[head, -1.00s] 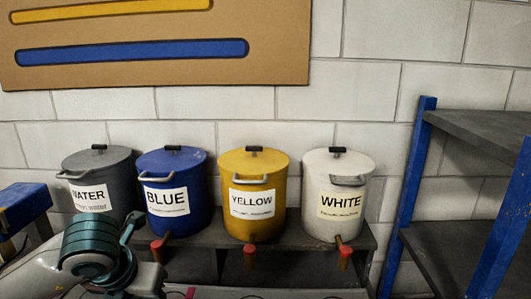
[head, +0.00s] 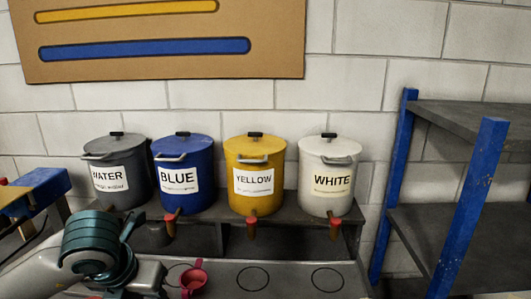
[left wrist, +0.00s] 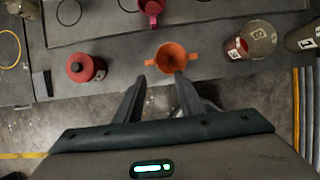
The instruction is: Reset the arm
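My left gripper (left wrist: 164,73) shows in the left wrist view with its two dark fingers apart and nothing seen gripped between them. An orange funnel-like cup (left wrist: 173,58) with side handles shows just beyond the fingertips; I cannot tell how far below them it is. In the head view my left arm (head: 95,245) comes in at the lower left, and its gripper is out of that picture. My right arm and gripper are in neither view.
Water (head: 117,178), blue (head: 187,205), yellow (head: 254,155) and white (head: 328,155) tap buckets stand on a dark shelf. A pink cup (head: 193,279) stands before them by empty marked circles. A blue-posted rack (head: 467,205) is at right. A red-topped container (left wrist: 86,68) lies left of the funnel.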

